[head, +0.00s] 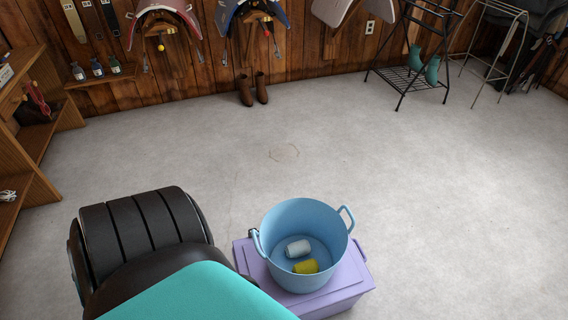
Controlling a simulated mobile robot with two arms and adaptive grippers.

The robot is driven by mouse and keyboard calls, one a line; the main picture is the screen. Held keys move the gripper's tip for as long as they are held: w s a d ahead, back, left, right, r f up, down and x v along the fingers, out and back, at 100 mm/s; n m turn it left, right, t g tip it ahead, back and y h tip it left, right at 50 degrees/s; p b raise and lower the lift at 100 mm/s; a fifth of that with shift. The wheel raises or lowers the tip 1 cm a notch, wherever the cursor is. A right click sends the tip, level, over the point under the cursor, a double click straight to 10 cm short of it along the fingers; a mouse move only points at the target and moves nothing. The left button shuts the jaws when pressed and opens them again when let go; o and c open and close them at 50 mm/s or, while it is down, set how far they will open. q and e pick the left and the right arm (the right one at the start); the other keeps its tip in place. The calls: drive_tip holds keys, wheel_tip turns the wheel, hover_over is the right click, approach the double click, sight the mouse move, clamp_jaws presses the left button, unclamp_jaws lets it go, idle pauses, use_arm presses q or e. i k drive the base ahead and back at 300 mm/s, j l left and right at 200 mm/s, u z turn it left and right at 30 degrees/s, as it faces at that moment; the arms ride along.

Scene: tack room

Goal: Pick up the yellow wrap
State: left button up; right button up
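The yellow wrap (306,267) is a small roll lying on its side at the bottom of a blue two-handled tub (341,256). A white wrap (298,248) lies just behind it in the same tub. The tub stands on a purple lidded box (347,287) on the floor. Neither of my grippers shows in the head view.
A black ribbed rounded object (150,222) and a teal surface (205,298) fill the lower left, close to the tub. A wooden shelf (45,150) stands at left. Brown boots (253,90) and a black metal rack (408,75) stand by the wall. The middle floor is clear.

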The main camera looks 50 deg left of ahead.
sight(309, 266)
drive_tip(key=u, duration=1.35)
drive_tip(key=l+u, duration=0.1)
drive_tip(key=l, duration=0.05)
